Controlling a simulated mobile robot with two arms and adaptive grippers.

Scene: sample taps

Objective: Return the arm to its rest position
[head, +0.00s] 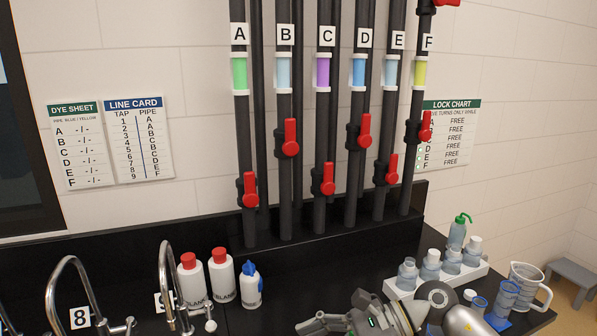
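My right arm reaches in at the bottom edge, right of centre, over the black bench. My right gripper (318,324) points left at the end of it, low in the head view. It is cut off by the lower edge, and I cannot tell whether its fingers are open or shut. I see no object in it. It is below and apart from the pipes and their red valve handles. My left arm and gripper are not in view.
Black pipes A to F with red valves (290,137) stand behind the bench. Red-capped bottles (222,277), a blue-capped bottle (251,288) and taps (168,262) are at left. A white bottle rack (466,276), jug (524,287) and blue-tinted beaker (504,303) are close to my arm at right.

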